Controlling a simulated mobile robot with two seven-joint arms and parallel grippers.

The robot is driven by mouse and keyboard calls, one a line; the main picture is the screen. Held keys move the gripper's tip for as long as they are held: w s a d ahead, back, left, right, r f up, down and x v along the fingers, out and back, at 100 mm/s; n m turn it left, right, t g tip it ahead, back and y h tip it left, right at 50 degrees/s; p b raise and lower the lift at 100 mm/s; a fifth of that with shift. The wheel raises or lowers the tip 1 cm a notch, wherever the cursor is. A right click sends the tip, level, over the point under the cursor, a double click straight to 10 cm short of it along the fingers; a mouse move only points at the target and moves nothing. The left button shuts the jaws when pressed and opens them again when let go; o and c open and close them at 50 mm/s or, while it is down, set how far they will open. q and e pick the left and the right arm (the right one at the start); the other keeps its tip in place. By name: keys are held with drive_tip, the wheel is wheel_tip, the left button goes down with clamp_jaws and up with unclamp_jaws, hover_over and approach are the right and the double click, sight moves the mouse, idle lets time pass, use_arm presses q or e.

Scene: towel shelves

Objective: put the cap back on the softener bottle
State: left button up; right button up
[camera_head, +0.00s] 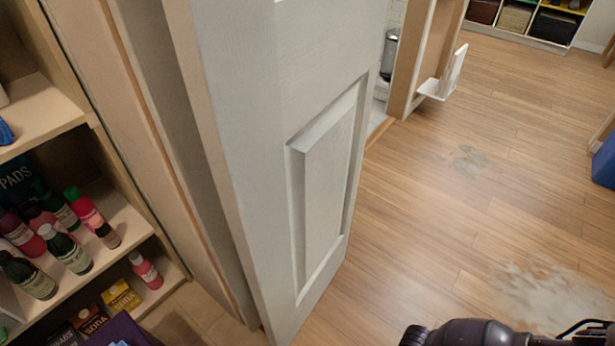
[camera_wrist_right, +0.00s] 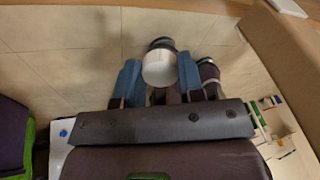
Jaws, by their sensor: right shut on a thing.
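My right gripper (camera_wrist_right: 158,76) shows in the right wrist view, with blue-padded fingers on both sides of a round white piece (camera_wrist_right: 159,68). It is shut on this piece, which looks like a cap. A dark rounded part shows just beyond it, and I cannot tell what it belongs to. The tiled floor lies behind. I cannot pick out the softener bottle for certain in either view. My left gripper is in neither view.
A white panelled door (camera_head: 325,190) stands open across the middle of the head view. At left, a wooden shelf (camera_head: 45,110) holds several bottles, with soda boxes (camera_head: 120,297) lower down. A purple item (camera_head: 122,332) is near the bottom left. Wooden floor (camera_head: 440,200) is open at right.

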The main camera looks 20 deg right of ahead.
drive_tip(key=shift+s+d+f+n, duration=0.1)
drive_tip(key=shift+s+f+n, duration=0.3)
drive_tip(key=shift+s+f, duration=0.2)
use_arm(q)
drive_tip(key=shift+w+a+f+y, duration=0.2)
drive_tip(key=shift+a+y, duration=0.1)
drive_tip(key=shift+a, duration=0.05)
use_arm(e)
drive_tip(key=shift+r, duration=0.1)
